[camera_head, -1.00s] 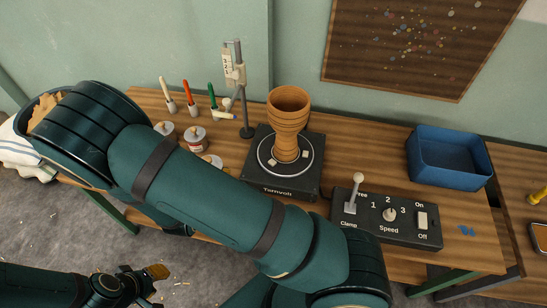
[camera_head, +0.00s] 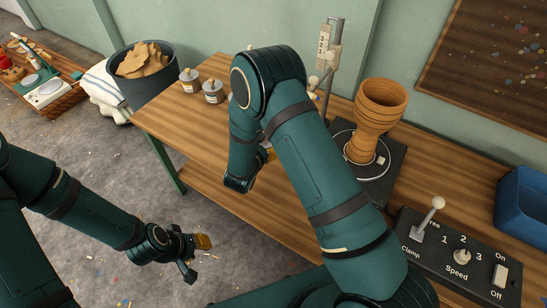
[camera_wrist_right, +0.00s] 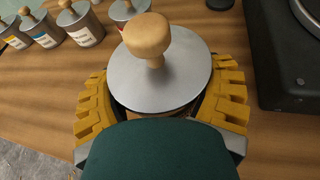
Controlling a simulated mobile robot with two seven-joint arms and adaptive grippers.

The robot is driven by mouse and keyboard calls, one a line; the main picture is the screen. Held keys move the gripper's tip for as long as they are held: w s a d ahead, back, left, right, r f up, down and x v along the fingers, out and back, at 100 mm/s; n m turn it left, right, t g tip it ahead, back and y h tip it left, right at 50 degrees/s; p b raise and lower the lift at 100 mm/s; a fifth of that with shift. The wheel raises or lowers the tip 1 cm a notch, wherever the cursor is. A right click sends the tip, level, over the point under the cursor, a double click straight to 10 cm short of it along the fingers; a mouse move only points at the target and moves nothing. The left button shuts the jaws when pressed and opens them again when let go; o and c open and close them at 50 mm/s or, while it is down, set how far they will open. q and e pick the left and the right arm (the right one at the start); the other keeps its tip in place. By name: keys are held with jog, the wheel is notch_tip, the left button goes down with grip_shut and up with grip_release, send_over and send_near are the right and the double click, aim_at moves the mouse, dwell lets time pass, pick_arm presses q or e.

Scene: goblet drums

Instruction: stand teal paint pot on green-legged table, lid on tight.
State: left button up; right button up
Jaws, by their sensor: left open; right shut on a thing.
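My right gripper (camera_wrist_right: 163,78) is shut on a pot with a flat silver lid (camera_wrist_right: 185,75) and a round wooden knob (camera_wrist_right: 147,35). Its yellow fingers sit on both sides of the pot. The pot's label and colour are hidden, so I cannot tell if it is the teal one or how tightly the lid sits. In the head view my right arm hides this pot and most of the gripper. The green-legged table (camera_head: 190,130) is a wooden-topped bench. My left gripper (camera_head: 197,256) is open and empty, over the floor in front of it.
Several lidded pots stand nearby in the wrist view, one with a blue label (camera_wrist_right: 45,38), one with an orange label (camera_wrist_right: 86,37). A turntable (camera_head: 385,175) holds a wooden goblet form (camera_head: 372,115). A switch box (camera_head: 460,255), a blue tray (camera_head: 525,205) and a bin (camera_head: 145,85) border the space.

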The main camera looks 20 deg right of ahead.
jog(key=shift+f+b, duration=0.75)
jog(key=shift+f, duration=2.8)
jog(key=shift+f, duration=0.15)
jog(key=o, duration=1.3)
jog(key=shift+c, duration=0.2)
